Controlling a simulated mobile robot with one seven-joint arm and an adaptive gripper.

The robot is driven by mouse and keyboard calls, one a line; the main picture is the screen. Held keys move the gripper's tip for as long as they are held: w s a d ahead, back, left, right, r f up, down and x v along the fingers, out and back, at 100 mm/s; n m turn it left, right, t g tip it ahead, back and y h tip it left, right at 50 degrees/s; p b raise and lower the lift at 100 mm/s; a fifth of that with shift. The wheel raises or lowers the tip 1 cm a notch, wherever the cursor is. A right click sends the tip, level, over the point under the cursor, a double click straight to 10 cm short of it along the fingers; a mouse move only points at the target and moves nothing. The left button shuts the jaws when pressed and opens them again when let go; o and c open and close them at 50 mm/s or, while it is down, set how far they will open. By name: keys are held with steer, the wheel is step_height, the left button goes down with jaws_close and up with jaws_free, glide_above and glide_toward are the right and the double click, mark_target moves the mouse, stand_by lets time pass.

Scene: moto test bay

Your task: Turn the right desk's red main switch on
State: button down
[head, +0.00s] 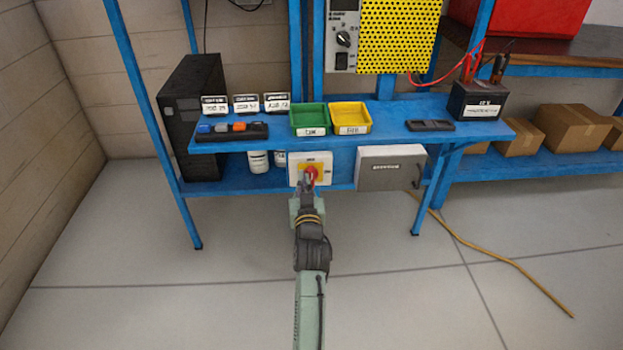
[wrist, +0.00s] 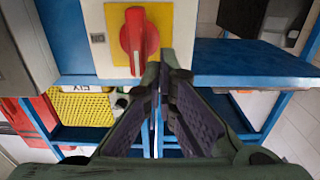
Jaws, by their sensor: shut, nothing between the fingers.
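The red main switch (head: 311,173) is a red rotary handle on a yellow plate, on a white box (head: 296,160) at the front edge of the blue desk. In the wrist view the red handle (wrist: 133,40) stands close to upright on its yellow plate (wrist: 158,22), slightly tilted. My gripper (head: 305,188) is in front of the switch. In the wrist view my gripper (wrist: 165,68) has its fingertips together and empty, just beside the handle's lower end. I cannot tell whether they touch it.
A grey box (head: 391,168) hangs right of the switch box. Green (head: 310,118) and yellow (head: 350,117) trays stand on the desk (head: 390,125). A black tower (head: 195,85) is at the left. A yellow cable (head: 500,258) lies on the otherwise clear floor.

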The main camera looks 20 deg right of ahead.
steer(key=shift+w, duration=0.25)
steer(key=shift+x, duration=1.15)
